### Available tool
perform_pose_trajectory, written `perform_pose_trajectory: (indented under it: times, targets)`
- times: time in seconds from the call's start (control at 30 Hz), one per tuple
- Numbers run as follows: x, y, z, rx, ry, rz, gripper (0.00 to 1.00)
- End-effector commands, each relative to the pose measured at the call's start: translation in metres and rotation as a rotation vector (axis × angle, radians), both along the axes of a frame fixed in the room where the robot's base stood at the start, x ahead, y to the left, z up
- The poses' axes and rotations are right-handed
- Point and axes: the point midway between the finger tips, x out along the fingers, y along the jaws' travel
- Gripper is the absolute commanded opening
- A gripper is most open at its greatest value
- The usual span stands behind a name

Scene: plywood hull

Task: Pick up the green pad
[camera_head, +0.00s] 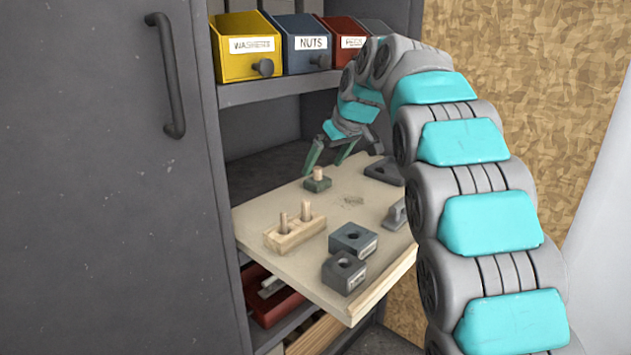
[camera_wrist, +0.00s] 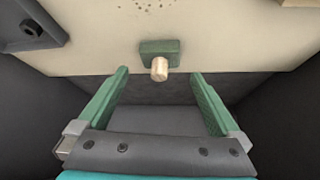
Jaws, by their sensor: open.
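The green pad (camera_head: 317,184) is a small dark green square block with a short light wooden peg standing up from it. It rests near the back left edge of the plywood board (camera_head: 262,215). In the wrist view the green pad (camera_wrist: 146,47) lies just beyond the fingertips, roughly centred between them, with its peg pointing toward the camera. My gripper (camera_head: 322,167) is open and empty at the board's back edge, close to the pad. In the wrist view my gripper (camera_wrist: 160,73) has its two green fingers spread apart, one on each side of the peg's line.
On the board are a two-peg wooden block (camera_head: 283,240), a blue-grey holed block (camera_head: 352,238), a dark block (camera_head: 344,271), a dark flat piece (camera_head: 384,171) and a grey piece (camera_head: 395,215). Labelled bins, including the yellow one (camera_head: 240,66), stand on the shelf above. A cabinet door (camera_head: 90,180) is left.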

Motion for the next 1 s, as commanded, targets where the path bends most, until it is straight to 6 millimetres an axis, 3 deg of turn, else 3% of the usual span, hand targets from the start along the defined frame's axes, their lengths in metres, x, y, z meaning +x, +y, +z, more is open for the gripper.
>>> perform_pose_trajectory:
  times: [0.4, 0.63, 1.0]
  targets:
    - [0.021, 0.02, -0.037, 0.0, -0.004, 0.0, 1.0]
    - [0.022, 0.021, -0.039, 0.001, -0.004, -0.001, 1.0]
    - [0.022, 0.021, -0.04, 0.001, -0.003, -0.001, 0.59]
